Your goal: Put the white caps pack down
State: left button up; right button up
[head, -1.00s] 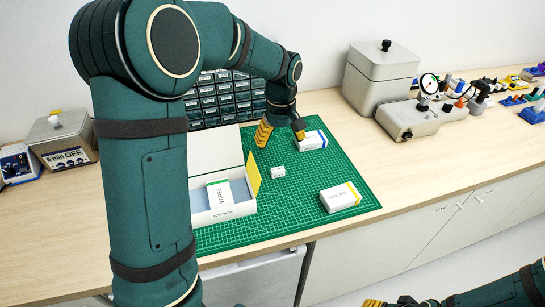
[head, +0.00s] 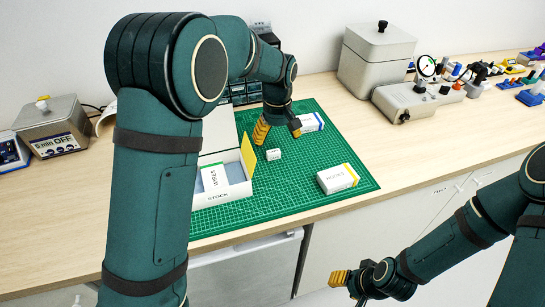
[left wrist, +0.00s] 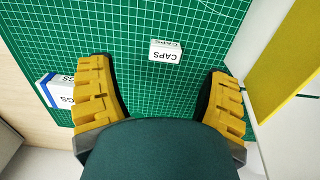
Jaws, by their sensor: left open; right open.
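The white caps pack (head: 273,155) is a small box lying on the green cutting mat (head: 268,190), right of the stock box. It also shows in the left wrist view (left wrist: 165,54), label readable, beyond and between my fingertips with clear mat around it. My left gripper (head: 277,129) is open and empty above the mat, behind the pack in the head view. Its two yellow fingers are wide apart in the left wrist view (left wrist: 160,92) and touch nothing visible. My right gripper (head: 342,278) is open, in front of the bench, away from the packs.
The open white stock box (head: 232,192) holds a wires pack (head: 214,179). A hooks pack (head: 337,179) lies front right on the mat, a blue-striped pack (head: 312,122) at the back. Metal containers and tools stand further right. The mat's middle is mostly clear.

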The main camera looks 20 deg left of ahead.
aim_at(273, 151)
pick_arm(q)
jog(key=shift+a+f+b, duration=0.15)
jog(key=shift+f+b, duration=0.15)
jog(key=shift+f, duration=0.75)
jog(key=shift+a+f+b, duration=0.2)
jog(key=shift+f+b, duration=0.1)
jog(key=shift+f, duration=0.75)
jog(key=shift+a+f+b, duration=0.15)
jog(key=shift+f+b, duration=0.15)
jog(key=shift+f, duration=0.75)
jog(key=shift+r, duration=0.1)
jog(key=c, duration=1)
